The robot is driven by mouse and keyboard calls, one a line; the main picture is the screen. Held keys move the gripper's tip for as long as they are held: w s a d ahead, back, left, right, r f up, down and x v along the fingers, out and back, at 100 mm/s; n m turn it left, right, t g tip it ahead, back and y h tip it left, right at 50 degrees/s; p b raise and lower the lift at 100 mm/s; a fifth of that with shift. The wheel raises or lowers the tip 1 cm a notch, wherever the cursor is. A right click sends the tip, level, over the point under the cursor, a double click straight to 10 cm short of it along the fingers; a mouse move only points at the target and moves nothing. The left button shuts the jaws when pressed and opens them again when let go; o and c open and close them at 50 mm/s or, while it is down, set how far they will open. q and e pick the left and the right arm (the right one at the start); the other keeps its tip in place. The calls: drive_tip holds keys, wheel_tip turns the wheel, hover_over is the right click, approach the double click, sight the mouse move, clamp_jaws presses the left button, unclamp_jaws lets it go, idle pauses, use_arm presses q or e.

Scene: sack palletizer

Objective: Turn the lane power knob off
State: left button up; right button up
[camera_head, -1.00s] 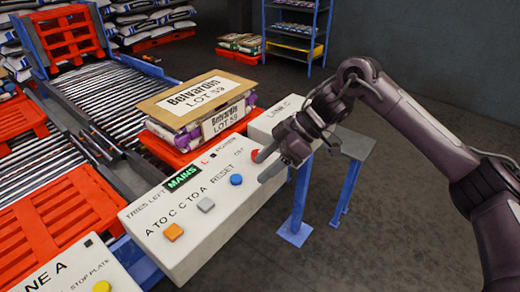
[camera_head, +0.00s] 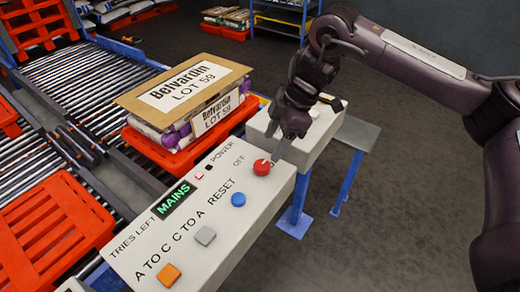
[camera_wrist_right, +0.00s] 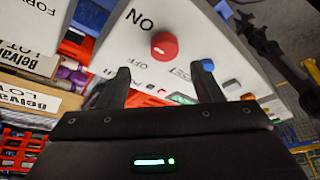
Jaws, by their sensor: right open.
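The red power knob (camera_head: 262,167) sits on the white control panel (camera_head: 185,262), by the POWER and OFF lettering. In the right wrist view the knob (camera_wrist_right: 164,46) has a small pale mark on its face, with ON above left and OFF below left of it. I cannot tell its setting for sure. A display (camera_head: 175,198) reads MAINS in green. My right gripper (camera_head: 281,150) points down just behind and right of the knob. In the wrist view its open fingers (camera_wrist_right: 165,82) stand apart below the knob, with nothing between them. My left gripper is not in view.
A blue button (camera_head: 238,199), a grey button (camera_head: 205,235) and an orange button (camera_head: 169,273) share the panel. A second white box (camera_head: 310,135) stands behind it. Stacked sacks under a cardboard sheet (camera_head: 185,85) rise beside the panel, next to the roller lane (camera_head: 95,75).

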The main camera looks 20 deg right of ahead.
sight(262, 164)
drive_tip(key=x, duration=0.2)
drive_tip(key=s+p+x, duration=0.1)
drive_tip(key=x, duration=0.2)
drive_tip(key=shift+a, duration=0.1)
drive_tip(key=shift+x, duration=0.8)
drive_tip(key=shift+w, duration=0.15)
drive_tip(key=c, duration=1)
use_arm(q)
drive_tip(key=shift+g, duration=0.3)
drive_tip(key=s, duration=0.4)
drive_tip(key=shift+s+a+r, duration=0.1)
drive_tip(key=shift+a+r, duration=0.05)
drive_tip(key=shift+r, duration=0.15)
